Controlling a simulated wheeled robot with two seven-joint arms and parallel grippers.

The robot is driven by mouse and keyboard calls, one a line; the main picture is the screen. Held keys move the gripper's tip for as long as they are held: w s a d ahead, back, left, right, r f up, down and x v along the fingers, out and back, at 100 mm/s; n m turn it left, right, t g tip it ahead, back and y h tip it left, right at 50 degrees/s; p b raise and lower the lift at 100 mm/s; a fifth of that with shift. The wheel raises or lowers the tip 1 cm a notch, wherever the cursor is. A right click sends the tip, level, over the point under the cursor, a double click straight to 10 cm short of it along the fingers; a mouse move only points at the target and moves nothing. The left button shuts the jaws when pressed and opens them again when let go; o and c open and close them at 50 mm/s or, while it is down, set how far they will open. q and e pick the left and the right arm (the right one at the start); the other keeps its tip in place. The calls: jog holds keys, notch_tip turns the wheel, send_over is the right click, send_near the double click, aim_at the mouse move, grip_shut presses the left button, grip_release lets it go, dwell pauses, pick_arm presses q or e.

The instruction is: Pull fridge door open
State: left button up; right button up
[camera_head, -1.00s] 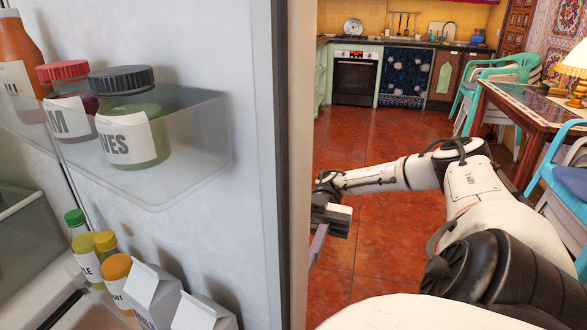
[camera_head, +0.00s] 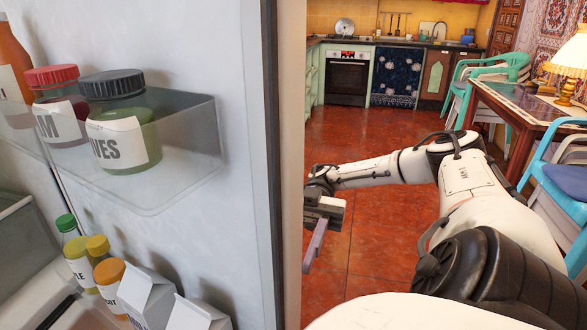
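The fridge door (camera_head: 205,225) stands open on the left, its white inner side facing me. Its edge runs from top to bottom near the middle of the view. A clear door shelf (camera_head: 185,150) holds jars, and cartons and bottles stand lower down. My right gripper (camera_head: 315,240) is just right of the door's edge, on the outer side, with a grey finger pointing down. The edge seems to hide part of it, so I cannot tell if it is open or touching the door. No handle shows. My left gripper is not in view.
Right of the door, the red tiled floor (camera_head: 375,245) is clear back to the kitchen counter and oven (camera_head: 348,78). A table (camera_head: 525,105) with a lamp and blue chairs (camera_head: 560,180) stand at the right, close behind my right arm.

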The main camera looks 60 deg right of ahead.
notch_tip(320, 180, up, 8)
jog(key=p, duration=0.1)
jog(key=shift+r, duration=0.15)
